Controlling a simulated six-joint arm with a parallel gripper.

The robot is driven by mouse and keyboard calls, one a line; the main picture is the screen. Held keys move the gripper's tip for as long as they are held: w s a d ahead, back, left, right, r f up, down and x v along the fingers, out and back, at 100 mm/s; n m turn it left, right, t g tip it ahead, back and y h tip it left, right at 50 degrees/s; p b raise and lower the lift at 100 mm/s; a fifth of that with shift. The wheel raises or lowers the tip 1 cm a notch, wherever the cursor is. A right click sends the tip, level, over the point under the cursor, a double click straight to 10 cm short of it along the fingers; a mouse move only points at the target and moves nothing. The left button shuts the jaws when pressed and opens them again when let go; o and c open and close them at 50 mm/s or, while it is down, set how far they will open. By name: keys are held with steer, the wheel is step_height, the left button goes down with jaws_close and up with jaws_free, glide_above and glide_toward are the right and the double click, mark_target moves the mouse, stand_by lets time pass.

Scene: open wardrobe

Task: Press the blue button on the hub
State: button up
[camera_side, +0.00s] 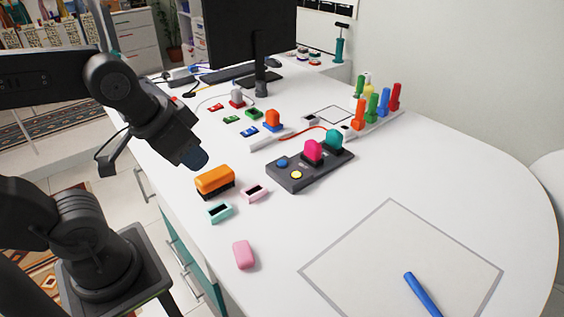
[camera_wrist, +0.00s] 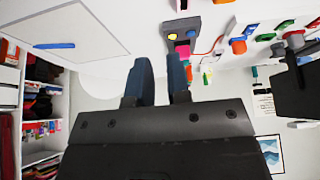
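The hub (camera_side: 322,168) is a dark grey block on the white table. The blue button (camera_side: 282,163) sits at its left end, beside a yellow button (camera_side: 296,175). A magenta plug (camera_side: 313,150) and a teal plug (camera_side: 334,138) stand on the hub. In the wrist view the blue button (camera_wrist: 191,34) shows at the top, beyond the fingertips. My gripper (camera_side: 198,160) is above the table, left of the hub and apart from it. In the wrist view my gripper (camera_wrist: 160,66) has its two fingers separated, with nothing between them.
An orange-topped block (camera_side: 214,179) lies between my gripper and the hub's near side. A mint piece (camera_side: 219,212), a pink-white piece (camera_side: 254,193) and a pink eraser (camera_side: 244,254) lie nearer. A power strip (camera_side: 270,140) lies behind. A blue pen (camera_side: 422,294) lies front right.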

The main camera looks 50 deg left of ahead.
jaws_close()
stand_by(1.1)
